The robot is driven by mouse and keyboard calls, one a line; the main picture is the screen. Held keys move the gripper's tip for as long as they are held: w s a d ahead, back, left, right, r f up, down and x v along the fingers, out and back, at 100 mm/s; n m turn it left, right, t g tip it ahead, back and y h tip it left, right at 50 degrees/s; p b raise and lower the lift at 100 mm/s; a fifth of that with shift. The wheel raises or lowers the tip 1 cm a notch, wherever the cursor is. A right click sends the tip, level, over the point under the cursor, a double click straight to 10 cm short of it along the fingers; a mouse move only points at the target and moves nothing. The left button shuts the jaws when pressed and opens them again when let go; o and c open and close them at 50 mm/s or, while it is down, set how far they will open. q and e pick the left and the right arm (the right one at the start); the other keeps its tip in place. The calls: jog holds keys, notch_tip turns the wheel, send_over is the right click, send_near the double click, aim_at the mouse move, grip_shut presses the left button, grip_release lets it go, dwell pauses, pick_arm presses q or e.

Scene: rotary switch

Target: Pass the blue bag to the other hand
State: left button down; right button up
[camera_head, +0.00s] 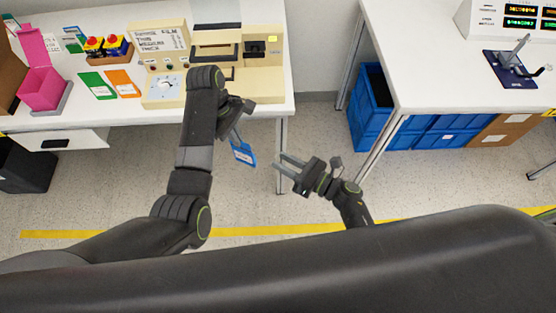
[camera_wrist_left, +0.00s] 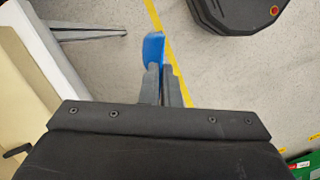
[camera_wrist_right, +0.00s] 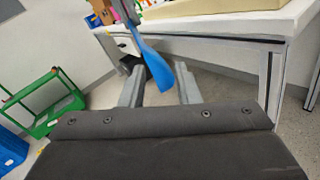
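The blue bag (camera_head: 243,154) hangs tilted from my left gripper (camera_head: 236,134) in front of the left table. In the left wrist view, the blue bag (camera_wrist_left: 153,48) sits at the tips of the shut left fingers. My right gripper (camera_head: 283,165) is open and empty, a little to the right of the bag, with its fingers pointing towards it. In the right wrist view, the blue bag (camera_wrist_right: 152,62) appears ahead, between the two spread fingers. I cannot tell the exact gap between bag and right fingers.
The left table (camera_head: 125,125) carries a beige machine (camera_head: 240,60), a pink box (camera_head: 42,82) and green and orange cards. The right table (camera_head: 430,60) stands over blue crates (camera_head: 370,110). The floor between the tables is clear.

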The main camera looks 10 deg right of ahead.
aim_at(245, 149)
jog(key=w+a+r+n+g+y, duration=0.1)
jog(key=w+a+n, duration=0.3)
jog(key=a, duration=0.8)
jog(key=shift+w+a+r+n+g+y, duration=0.15)
jog(key=shift+w+r+n+g+y, duration=0.3)
jog(key=shift+w, duration=0.5)
jog(key=shift+r, duration=0.1)
grip_shut()
pick_arm(q)
jog(key=shift+w, duration=0.1)
jog(key=c, duration=1.6)
grip_release()
